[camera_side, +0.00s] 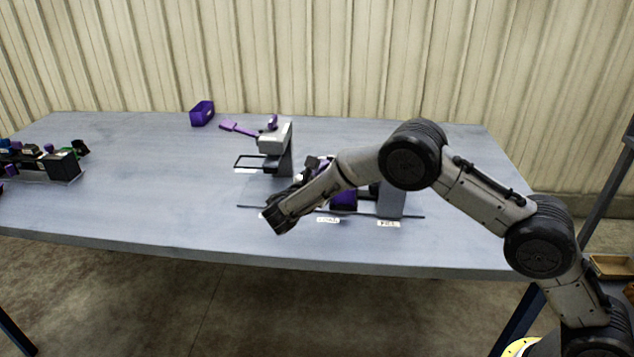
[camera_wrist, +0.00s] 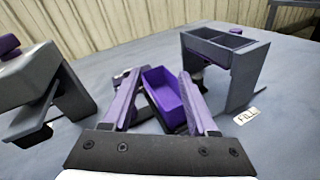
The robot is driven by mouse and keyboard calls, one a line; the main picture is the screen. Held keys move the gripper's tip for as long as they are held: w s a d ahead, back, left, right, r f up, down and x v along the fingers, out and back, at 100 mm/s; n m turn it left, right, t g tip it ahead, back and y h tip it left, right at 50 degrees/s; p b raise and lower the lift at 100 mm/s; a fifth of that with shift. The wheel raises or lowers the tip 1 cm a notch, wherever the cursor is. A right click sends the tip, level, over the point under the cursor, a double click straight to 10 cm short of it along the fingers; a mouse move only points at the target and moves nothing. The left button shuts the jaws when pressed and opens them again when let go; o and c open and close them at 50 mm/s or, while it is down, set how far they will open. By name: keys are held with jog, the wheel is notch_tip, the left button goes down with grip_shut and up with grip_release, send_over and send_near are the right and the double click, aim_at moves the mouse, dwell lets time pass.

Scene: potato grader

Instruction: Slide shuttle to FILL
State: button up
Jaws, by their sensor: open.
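The shuttle, a purple open-topped bin (camera_wrist: 172,92), shows between and beyond my fingers in the wrist view. In the side view the purple shuttle (camera_side: 344,200) stands on the rail, partly hidden behind my arm. The FILL label (camera_wrist: 246,115) lies right of it in the wrist view, beside the grey hopper stand (camera_wrist: 248,72). The FILL label (camera_side: 388,224) also shows in the side view at the rail's right end. My gripper (camera_wrist: 159,74) is open. Its purple fingers point toward the shuttle; whether they touch it I cannot tell. My arm hides much of the rail.
A grey stand (camera_side: 284,152) with a black frame is left of the shuttle. A purple bin (camera_side: 202,113) and a purple scoop-like tool (camera_side: 238,129) lie at the back. Dark boxes (camera_side: 62,165) crowd the far left. The table between is clear.

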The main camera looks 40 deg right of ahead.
jog(key=a+f+n+t, duration=0.1)
jog(key=a+f+n, duration=0.1)
jog(key=a, duration=0.1)
jog(key=a+f+n+t, duration=0.2)
jog(key=a+f, duration=0.1)
jog(key=a+f+n+t, duration=0.1)
jog(key=a+f+n, duration=0.1)
jog(key=a, duration=0.1)
jog(key=shift+w+a+f+y, duration=0.1)
jog(key=shift+a+f+y, duration=0.1)
jog(key=shift+f+y, duration=0.15)
jog(key=x, duration=1.3)
jog(key=shift+w+d+r, duration=0.15)
jog(key=shift+w, duration=0.15)
grip_shut()
